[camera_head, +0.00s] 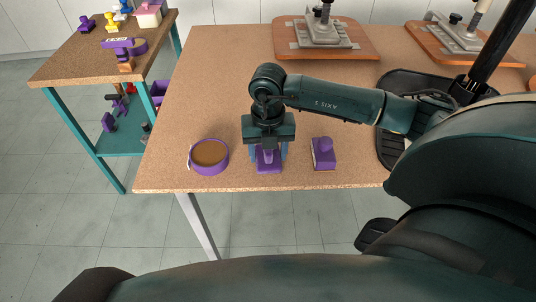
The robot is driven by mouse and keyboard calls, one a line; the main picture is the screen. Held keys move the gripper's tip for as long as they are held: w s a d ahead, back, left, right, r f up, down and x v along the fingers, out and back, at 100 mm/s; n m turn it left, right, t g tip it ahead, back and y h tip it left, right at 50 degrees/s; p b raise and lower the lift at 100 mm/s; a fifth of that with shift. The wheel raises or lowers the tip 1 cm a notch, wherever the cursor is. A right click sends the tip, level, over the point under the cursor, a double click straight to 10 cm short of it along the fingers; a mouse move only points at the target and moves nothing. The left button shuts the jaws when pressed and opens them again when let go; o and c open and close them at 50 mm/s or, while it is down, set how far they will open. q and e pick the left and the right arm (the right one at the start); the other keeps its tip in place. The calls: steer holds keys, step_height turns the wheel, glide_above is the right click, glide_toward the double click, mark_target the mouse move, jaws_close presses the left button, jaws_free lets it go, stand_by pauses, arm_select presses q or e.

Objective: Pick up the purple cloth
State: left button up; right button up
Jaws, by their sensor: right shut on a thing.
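The purple cloth (268,164) lies near the front edge of the cork-topped table, under my right gripper (268,154). My right gripper points down and is shut on the cloth. The jaws hide part of the cloth, and I cannot tell whether it is clear of the table top. My left gripper is not in view.
A round purple-rimmed container (209,157) stands left of the gripper, and a purple block with a knob (323,153) stands right. Wooden boards with metal fixtures (325,42) sit at the back of the table (215,90). A side table (75,65) with small objects stands left.

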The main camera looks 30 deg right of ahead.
step_height(320, 180, up, 10)
steer(key=o, duration=0.5)
steer(key=c, duration=0.4)
